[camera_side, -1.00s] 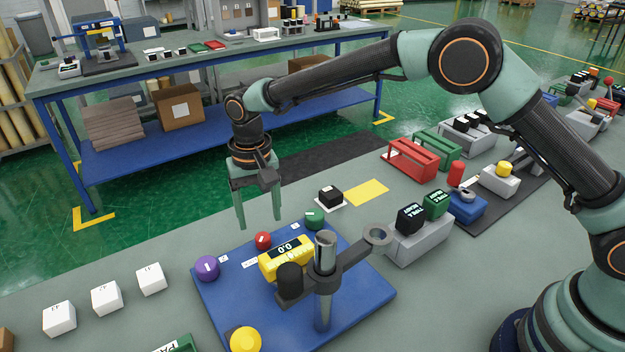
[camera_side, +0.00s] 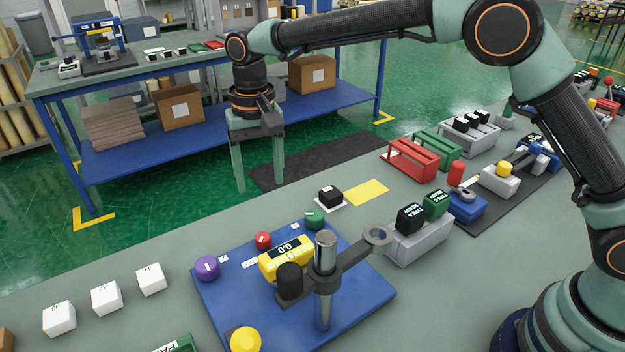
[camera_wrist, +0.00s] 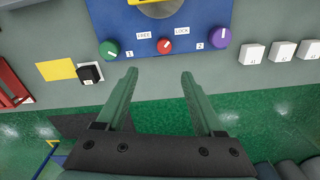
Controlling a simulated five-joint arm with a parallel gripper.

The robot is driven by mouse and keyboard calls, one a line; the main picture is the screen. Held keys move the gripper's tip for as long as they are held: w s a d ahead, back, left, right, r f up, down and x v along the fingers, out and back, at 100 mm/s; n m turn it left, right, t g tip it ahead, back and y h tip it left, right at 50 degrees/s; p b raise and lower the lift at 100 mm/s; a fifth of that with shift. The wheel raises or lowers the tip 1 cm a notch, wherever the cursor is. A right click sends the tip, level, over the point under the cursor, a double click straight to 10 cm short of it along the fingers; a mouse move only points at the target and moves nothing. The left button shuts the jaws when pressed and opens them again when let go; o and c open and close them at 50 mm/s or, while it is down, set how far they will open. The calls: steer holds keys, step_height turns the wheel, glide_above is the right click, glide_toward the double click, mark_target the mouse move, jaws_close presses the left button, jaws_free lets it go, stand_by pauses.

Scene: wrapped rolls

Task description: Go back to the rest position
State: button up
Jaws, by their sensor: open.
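My gripper (camera_side: 261,187) is open and empty, pointing down. In the side view it hangs high, with its fingertips well apart and seen against the green floor behind the bench's far edge. In the wrist view, nothing lies between the two green fingers of my gripper (camera_wrist: 159,75). The blue panel (camera_side: 345,306) with its knobs stands in front of and below it. No marker for a rest position can be made out.
The panel carries a yellow gauge (camera_side: 286,258), a metal post (camera_side: 324,285), a red knob (camera_side: 263,240) and a purple knob (camera_side: 206,268). White blocks (camera_side: 106,297) stand left. A black cube (camera_side: 330,196), red rack (camera_side: 410,159) and grey block (camera_side: 420,241) are right.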

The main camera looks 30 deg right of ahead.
steer(key=s+d+r+n+t, duration=0.1)
steer(key=s+d+r, duration=0.3)
steer(key=d, duration=0.2)
steer(key=s+d+r+t, duration=0.2)
steer(key=s+d+r, duration=0.1)
steer(key=d, duration=0.3)
steer(key=s+d+r+n+t, duration=0.1)
steer(key=s+d+r, duration=0.3)
steer(key=d, duration=0.3)
steer(key=s+d+f+t, duration=0.1)
steer(key=s+d+f, duration=0.2)
steer(key=s+d, duration=0.2)
steer(key=s, duration=0.2)
steer(key=shift+s, duration=0.4)
